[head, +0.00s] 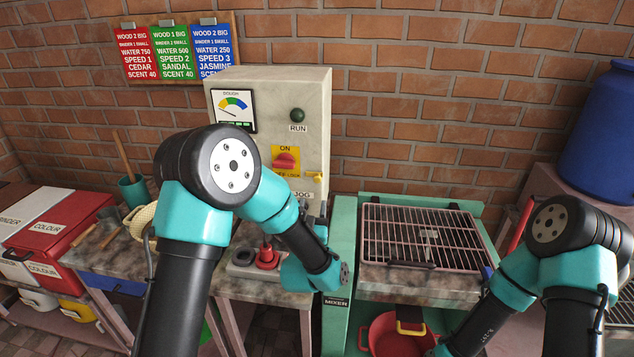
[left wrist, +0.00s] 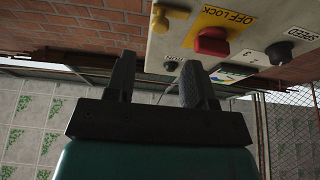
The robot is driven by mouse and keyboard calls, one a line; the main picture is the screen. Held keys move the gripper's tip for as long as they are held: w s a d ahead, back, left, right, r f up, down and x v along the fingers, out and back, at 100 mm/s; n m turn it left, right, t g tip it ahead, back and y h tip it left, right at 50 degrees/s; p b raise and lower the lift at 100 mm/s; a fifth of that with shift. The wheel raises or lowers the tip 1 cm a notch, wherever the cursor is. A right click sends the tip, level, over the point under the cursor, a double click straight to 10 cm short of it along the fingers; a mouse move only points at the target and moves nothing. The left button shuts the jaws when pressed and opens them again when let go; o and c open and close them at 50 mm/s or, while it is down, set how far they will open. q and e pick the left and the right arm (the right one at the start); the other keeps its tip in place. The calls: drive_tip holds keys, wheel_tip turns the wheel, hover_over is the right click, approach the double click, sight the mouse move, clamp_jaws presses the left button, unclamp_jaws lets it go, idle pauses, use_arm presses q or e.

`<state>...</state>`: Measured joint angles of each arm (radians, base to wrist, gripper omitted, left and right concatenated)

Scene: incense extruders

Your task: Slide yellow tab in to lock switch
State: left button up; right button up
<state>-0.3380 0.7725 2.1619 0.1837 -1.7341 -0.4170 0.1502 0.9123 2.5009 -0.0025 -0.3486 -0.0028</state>
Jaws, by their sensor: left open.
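The grey control box (head: 318,110) stands against the brick wall. It carries a red switch (head: 285,161) on a yellow plate marked ON, with a small yellow tab (head: 314,175) to its right. In the left wrist view the red switch (left wrist: 212,40) sits by the OFF LOCK lettering, and a small brassy piece, likely the tab (left wrist: 160,21), shows at the top. My left gripper (left wrist: 158,80) is open and empty, its fingers below the box's controls and apart from them. My right gripper is out of view.
A green RUN button (head: 297,115) and a dough dial (head: 233,110) are on the box; a black speed knob (left wrist: 279,52) shows in the wrist view. A red-topped piece (head: 266,257) sits on the counter below. A barred grille (head: 425,235) stands right of the box.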

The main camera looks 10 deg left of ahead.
sight(317, 180)
use_arm(q)
drive_tip(key=x, duration=0.8)
drive_tip(key=shift+w+r, duration=0.15)
drive_tip(key=shift+w, duration=0.2)
clamp_jaws()
